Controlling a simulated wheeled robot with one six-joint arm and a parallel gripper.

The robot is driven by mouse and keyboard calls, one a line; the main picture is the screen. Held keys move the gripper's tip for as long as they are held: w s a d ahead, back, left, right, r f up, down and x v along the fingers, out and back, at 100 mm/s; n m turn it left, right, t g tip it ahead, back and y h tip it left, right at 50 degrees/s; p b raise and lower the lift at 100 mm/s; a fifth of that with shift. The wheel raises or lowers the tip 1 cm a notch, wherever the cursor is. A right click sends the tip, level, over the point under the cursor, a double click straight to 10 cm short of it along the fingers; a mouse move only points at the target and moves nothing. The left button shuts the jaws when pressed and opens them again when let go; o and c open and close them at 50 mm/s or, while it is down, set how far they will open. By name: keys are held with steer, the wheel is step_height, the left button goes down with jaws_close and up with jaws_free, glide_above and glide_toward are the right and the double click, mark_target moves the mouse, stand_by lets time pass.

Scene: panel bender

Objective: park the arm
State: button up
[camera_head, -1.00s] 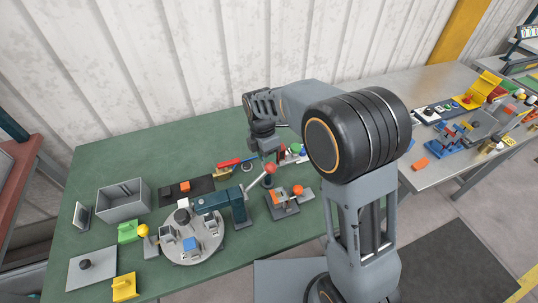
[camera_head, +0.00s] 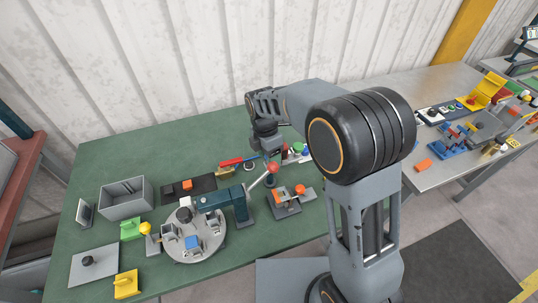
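My arm reaches out over the green bench (camera_head: 120,165) from the right, its elbow bent and its wrist pointing down. My gripper (camera_head: 269,155) hangs above the back part of the bench, just behind the red ball of a press lever (camera_head: 272,168). Its fingertips are small and partly hidden by the lever, so I cannot tell whether they are open or shut. I see nothing clearly held in it.
A teal press (camera_head: 222,199) stands over a round grey turntable (camera_head: 195,242) close in front of my gripper. A small fixture with an orange part (camera_head: 300,189) is to the right. A grey bin (camera_head: 126,199) stands left. The bench's back left is clear.

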steer(key=shift+r, duration=0.1)
step_height(320, 180, up, 13)
steer(key=w+a, duration=0.1)
steer(key=w, duration=0.1)
steer(key=shift+w+a+r, duration=0.15)
stand_by(0.3)
stand_by(0.5)
